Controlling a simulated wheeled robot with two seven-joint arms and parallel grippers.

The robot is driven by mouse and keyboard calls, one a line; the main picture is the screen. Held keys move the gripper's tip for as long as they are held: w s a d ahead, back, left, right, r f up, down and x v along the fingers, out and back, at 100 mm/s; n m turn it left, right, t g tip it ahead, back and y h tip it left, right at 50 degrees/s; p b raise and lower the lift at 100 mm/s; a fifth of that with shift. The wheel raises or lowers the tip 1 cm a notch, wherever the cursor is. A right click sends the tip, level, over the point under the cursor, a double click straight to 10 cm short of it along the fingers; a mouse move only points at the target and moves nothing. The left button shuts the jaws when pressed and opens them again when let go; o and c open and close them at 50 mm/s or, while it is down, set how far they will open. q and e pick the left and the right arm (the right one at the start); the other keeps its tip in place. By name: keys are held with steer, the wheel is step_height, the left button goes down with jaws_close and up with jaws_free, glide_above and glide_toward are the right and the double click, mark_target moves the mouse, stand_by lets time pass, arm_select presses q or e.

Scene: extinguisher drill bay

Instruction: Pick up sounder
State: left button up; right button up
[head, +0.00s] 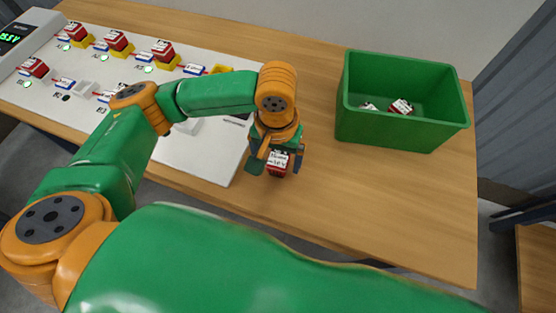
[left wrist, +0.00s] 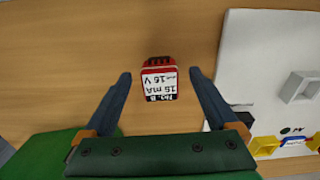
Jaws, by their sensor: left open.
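A red block with a white label, which looks like the sounder (head: 277,165), sits on the wooden table just right of the white board. My right gripper is not in view.
A green bin (head: 390,133) at the back right holds small red-and-white blocks (head: 401,107). The table right of the sounder is clear.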

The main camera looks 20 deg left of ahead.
arm_select(q)
steer(key=shift+w+f, duration=0.15)
steer(key=shift+f, duration=0.45)
steer(key=shift+w+f, duration=0.25)
steer(key=shift+w, duration=0.3)
steer(key=shift+s+r, duration=0.1)
steer(key=shift+s, duration=0.2)
steer(key=c, duration=1.3)
jaws_close()
steer(key=shift+w, duration=0.2)
